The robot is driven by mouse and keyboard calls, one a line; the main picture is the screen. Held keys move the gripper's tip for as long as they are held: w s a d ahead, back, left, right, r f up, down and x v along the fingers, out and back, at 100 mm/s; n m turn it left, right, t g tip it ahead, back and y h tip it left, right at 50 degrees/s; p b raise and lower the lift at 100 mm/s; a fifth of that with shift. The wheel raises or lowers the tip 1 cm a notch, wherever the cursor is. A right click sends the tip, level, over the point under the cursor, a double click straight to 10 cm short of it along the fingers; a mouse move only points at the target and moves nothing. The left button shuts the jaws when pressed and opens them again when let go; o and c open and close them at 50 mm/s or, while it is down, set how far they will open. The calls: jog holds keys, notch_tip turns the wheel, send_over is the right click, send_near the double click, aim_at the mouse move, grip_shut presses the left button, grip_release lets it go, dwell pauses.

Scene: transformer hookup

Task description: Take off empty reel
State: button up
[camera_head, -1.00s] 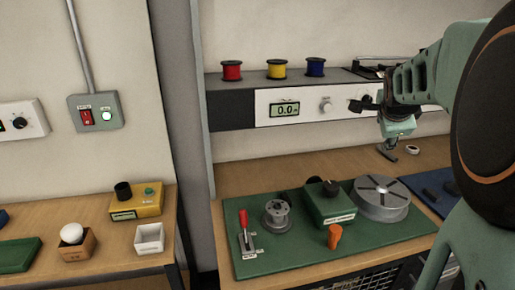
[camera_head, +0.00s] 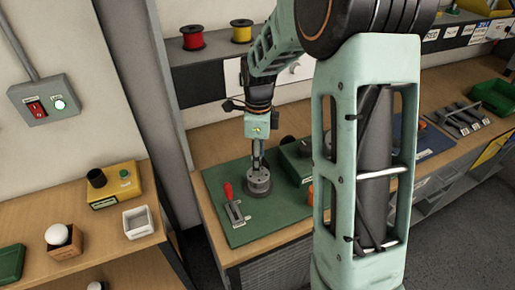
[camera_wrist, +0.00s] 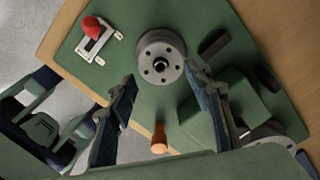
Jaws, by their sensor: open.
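The empty reel (camera_head: 258,186) is a bare grey metal spool on the green mat (camera_head: 250,232). In the wrist view the reel (camera_wrist: 150,62) shows from above, with holes in its flange and a dark hub in the middle. My gripper (camera_head: 258,163) points down just above the reel in the head view. In the wrist view my gripper (camera_wrist: 165,85) has its two fingers spread wide with nothing between them, and the reel lies ahead of the tips. Whether a finger touches the reel cannot be told.
A red-handled lever (camera_head: 232,203) stands left of the reel. A green box (camera_head: 296,160) and an orange knob (camera_wrist: 159,140) are on the right. Red (camera_head: 193,37) and yellow (camera_head: 241,31) spools sit on the shelf behind. My arm hides much of the bench.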

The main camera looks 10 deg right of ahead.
aim_at(258, 179)
notch_tip(258, 179, down, 8)
jog(key=shift+r, duration=0.1)
dwell(0.4)
jog(key=c, duration=1)
